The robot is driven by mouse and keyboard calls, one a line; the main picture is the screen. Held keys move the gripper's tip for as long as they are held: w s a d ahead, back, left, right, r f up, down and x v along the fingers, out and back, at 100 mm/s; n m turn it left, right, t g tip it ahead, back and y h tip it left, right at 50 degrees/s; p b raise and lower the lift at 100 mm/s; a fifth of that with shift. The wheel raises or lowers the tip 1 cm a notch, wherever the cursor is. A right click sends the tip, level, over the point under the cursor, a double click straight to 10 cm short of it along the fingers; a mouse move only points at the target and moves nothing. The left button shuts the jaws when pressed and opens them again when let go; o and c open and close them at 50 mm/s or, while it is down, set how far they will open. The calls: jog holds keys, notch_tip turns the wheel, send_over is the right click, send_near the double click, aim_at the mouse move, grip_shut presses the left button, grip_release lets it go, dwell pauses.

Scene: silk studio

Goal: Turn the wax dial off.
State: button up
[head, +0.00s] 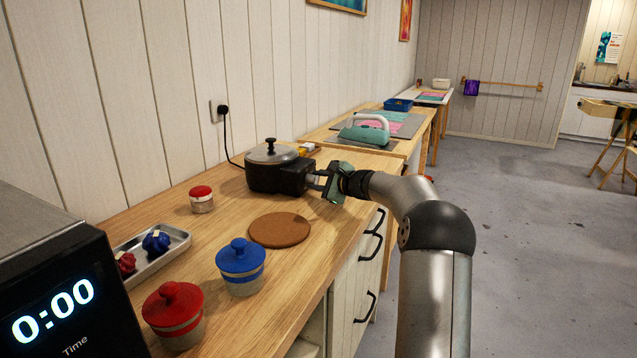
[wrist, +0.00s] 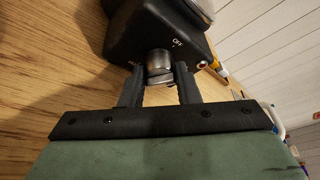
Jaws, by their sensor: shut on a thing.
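The black wax pot (head: 278,175) with a metal lid stands on the wooden counter against the wall, plugged into the wall outlet. The letters OFF are printed on the housing, above and right of the dial. My gripper (wrist: 160,88) has its two fingers on either side of the dial and is shut on it. In the head view my gripper (head: 318,182) reaches the pot's right side; the dial is hard to make out there. The dial's exact setting is unclear.
A small red indicator (wrist: 202,65) sits right of the dial. On the counter are a cork mat (head: 280,230), blue jar (head: 240,268), red jars (head: 174,312) and a metal tray (head: 150,258). Open floor lies right.

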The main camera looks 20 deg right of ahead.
jog(key=o, duration=1)
jog(key=shift+f, duration=0.15)
jog(key=shift+c, duration=0.2)
jog(key=shift+s, duration=0.15)
jog(key=v, duration=1.6)
jog(key=shift+s+d+r+b, duration=0.15)
jog(key=shift+s+r+b, duration=0.15)
jog(key=shift+s+b, duration=0.1)
jog(key=shift+s, duration=0.15)
